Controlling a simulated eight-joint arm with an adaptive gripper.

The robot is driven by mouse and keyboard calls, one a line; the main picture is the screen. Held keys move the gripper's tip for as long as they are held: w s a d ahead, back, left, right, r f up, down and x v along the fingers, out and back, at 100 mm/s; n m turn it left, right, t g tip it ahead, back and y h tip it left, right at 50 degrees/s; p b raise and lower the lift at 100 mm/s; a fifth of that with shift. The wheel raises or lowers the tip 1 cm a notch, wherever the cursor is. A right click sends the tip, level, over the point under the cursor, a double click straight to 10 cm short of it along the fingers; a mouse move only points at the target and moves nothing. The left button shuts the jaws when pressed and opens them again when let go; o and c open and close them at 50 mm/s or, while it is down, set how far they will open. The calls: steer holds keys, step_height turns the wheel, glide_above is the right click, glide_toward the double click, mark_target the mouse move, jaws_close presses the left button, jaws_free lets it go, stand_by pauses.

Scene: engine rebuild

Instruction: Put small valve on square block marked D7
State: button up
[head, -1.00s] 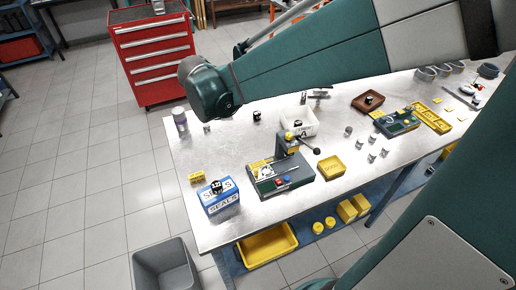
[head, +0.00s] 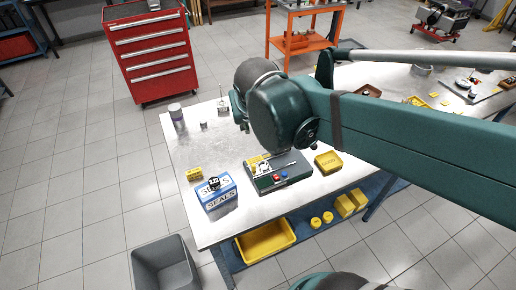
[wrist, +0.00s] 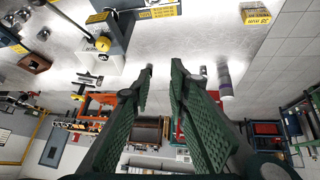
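My gripper (wrist: 162,68) is open and empty in the wrist view, its two green fingers apart above the table's edge. In the head view it is mostly hidden by my arm. I cannot pick out the small valve for certain. A small grey metal piece (head: 203,125) stands near the table's back left; it appears right of my fingers in the wrist view (wrist: 203,70). A black-and-white marked cube (head: 214,183) sits on the blue-and-white SEALS box (head: 220,198); its marking is not legible. I cannot read D7 on anything.
My arm covers the table's middle and right.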

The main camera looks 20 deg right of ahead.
steer(key=s+a+f+n+y, duration=0.1)
steer(key=s+a+n+y, duration=0.1)
steer(key=s, duration=0.8)
steer(key=shift+s+a+f+t, duration=0.2)
steer(key=shift+a+f+t, duration=0.05)
steer(key=shift+a+t, duration=0.15)
